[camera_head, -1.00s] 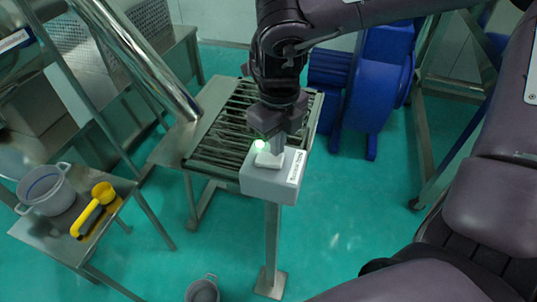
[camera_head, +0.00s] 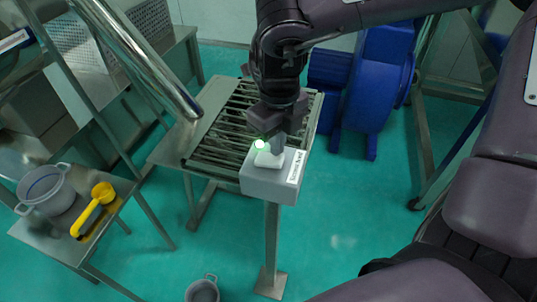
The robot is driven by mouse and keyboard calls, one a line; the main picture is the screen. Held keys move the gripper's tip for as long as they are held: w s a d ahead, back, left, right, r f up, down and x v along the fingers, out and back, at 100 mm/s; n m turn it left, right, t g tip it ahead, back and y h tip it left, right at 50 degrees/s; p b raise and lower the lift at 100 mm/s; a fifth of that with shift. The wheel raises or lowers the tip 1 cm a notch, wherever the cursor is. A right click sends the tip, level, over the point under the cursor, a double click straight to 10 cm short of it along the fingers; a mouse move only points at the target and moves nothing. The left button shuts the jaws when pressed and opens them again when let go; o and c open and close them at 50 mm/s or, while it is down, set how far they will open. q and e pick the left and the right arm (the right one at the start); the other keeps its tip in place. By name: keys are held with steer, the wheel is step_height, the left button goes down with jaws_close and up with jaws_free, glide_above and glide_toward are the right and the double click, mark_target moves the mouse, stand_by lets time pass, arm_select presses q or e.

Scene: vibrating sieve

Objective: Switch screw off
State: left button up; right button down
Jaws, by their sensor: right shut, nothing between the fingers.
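A grey switch box (camera_head: 268,186) stands on a metal post. A white rocker switch (camera_head: 269,158) is on its top, with a green light (camera_head: 260,144) lit beside it. A white label with dark writing is on the box's right side. My right gripper (camera_head: 276,146) is shut and empty, pointing down with its fingertips at the switch. I cannot tell whether they touch it. My left gripper is not in view.
A metal roller frame (camera_head: 228,130) stands behind the box, with a shiny pipe (camera_head: 140,55) to its left. A blue machine (camera_head: 375,85) stands behind right. A grey bucket (camera_head: 202,289) is on the floor.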

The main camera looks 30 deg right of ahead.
steer(key=shift+f+b, duration=1)
steer(key=shift+f, duration=0.1)
stand_by(0.7)
steer(key=shift+s+r, duration=0.1)
steer(key=shift+w+r+p, duration=0.2)
steer(key=shift+r+p, duration=0.45)
steer(key=shift+s+r+p, duration=0.1)
steer(key=shift+r+p, duration=1.9)
steer(key=shift+r, duration=0.85)
